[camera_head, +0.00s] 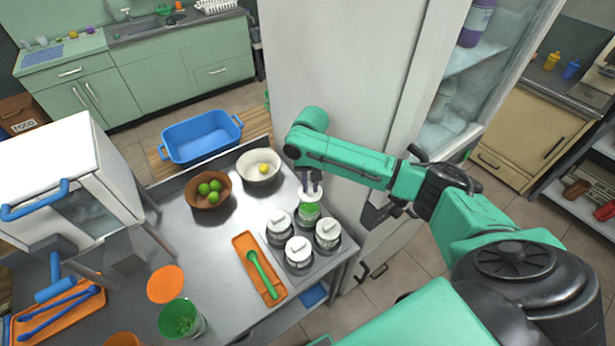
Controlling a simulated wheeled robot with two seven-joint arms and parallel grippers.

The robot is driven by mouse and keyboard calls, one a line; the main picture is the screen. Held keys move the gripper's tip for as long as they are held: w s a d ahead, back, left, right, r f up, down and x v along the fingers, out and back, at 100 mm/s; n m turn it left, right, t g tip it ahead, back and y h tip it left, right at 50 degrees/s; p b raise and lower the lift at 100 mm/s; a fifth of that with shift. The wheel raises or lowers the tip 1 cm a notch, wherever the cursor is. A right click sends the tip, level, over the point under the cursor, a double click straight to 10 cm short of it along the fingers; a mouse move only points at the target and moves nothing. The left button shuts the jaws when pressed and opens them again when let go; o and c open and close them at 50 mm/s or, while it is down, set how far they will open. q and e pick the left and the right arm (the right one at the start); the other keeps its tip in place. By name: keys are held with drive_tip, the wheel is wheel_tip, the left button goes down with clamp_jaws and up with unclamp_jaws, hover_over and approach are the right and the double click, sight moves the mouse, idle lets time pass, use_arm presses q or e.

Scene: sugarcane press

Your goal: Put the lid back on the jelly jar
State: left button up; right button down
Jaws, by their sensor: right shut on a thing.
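The jelly jar (307,214), clear with green contents, stands at the back right of a grey tray on the metal table. Its white lid (310,195) is at the jar's mouth, directly below my right gripper's fingers. My right gripper (311,184) points down and is shut on the lid. I cannot tell whether the lid touches the jar's rim or hangs just above it. My left gripper is not in view.
Several jars with white lids (299,250) share the tray. An orange tray (251,235) with a green spoon (262,272) lies left of them. A white bowl (249,170) and brown bowl (194,200) stand behind. An orange disc (165,284) lies near a green container (186,304).

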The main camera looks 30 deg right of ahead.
sight(310, 196)
drive_tip(key=f+b, duration=0.2)
drive_tip(key=w+f+b, duration=0.1)
drive_tip(key=f+b, duration=0.1)
drive_tip(key=shift+d+f, duration=0.1)
drive_tip(key=shift+f, duration=0.1)
drive_tip(key=shift+s+f, duration=0.1)
drive_tip(key=shift+f, duration=0.1)
drive_tip(key=shift+s+f, duration=0.15)
drive_tip(key=shift+f, duration=0.25)
use_arm(q)
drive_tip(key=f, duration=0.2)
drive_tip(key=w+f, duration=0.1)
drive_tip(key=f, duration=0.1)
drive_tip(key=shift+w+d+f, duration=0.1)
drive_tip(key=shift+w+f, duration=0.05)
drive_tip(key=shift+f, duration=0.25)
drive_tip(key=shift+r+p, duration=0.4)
drive_tip(key=shift+p, duration=0.05)
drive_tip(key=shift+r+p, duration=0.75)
use_arm(e)
drive_tip(key=shift+s, duration=0.1)
